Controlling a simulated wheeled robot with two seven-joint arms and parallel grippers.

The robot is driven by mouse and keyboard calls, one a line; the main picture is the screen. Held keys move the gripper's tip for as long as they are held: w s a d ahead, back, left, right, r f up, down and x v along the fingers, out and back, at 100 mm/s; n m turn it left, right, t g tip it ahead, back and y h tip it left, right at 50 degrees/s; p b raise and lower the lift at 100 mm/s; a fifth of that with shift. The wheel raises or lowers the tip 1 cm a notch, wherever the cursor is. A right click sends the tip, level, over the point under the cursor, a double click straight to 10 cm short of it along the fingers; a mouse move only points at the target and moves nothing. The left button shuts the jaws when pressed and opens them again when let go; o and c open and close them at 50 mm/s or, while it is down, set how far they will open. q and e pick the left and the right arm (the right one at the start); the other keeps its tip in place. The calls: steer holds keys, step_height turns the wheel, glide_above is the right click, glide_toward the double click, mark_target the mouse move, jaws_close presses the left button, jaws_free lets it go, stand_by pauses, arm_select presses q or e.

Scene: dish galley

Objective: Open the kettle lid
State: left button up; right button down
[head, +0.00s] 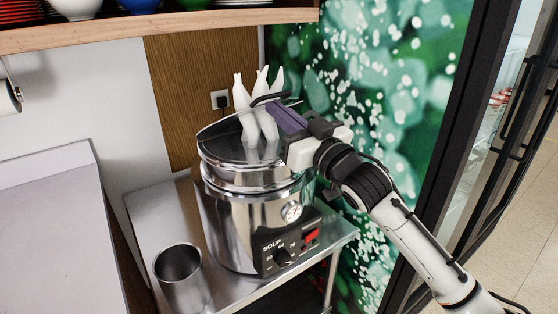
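The steel soup kettle (232,213) stands on a small metal table, with a dial and a red-lit control panel on its front. Its shiny lid (222,134) is at the top, with a dark edge that slopes up to the right. Glare and overlapping shapes hide how far the lid stands from the rim. My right gripper (270,100), with a purple and black body, reaches in from the right over the lid. Its dark fingertips are near a black curved part there; I cannot tell whether they grip it. My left gripper is out of view.
A steel cup (180,278) stands left of the kettle on the metal table (150,212). A wooden shelf (150,33) with bowls hangs above. A grey counter (50,220) is at left.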

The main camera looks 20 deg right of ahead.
mark_target(270, 95)
steer(key=shift+g, duration=0.4)
steer(key=w+f, duration=0.1)
steer(key=w+a+f, duration=0.1)
steer(key=w+f, duration=0.1)
steer(key=shift+w, duration=0.15)
steer(key=shift+s+d+r, duration=0.15)
steer(key=shift+s+r, duration=0.2)
steer(key=shift+r, duration=0.05)
steer(key=shift+w+a+r, duration=0.1)
steer(key=shift+w+r, duration=0.05)
steer(key=shift+r, duration=1)
steer(key=shift+w+a+r, duration=0.1)
steer(key=shift+w+r, duration=0.05)
steer(key=shift+r, duration=0.95)
steer(key=shift+w+r, duration=0.1)
steer(key=shift+w+a+r, duration=0.3)
steer(key=shift+w+r, duration=0.3)
steer(key=shift+w, duration=0.2)
steer(key=shift+w+r, duration=0.1)
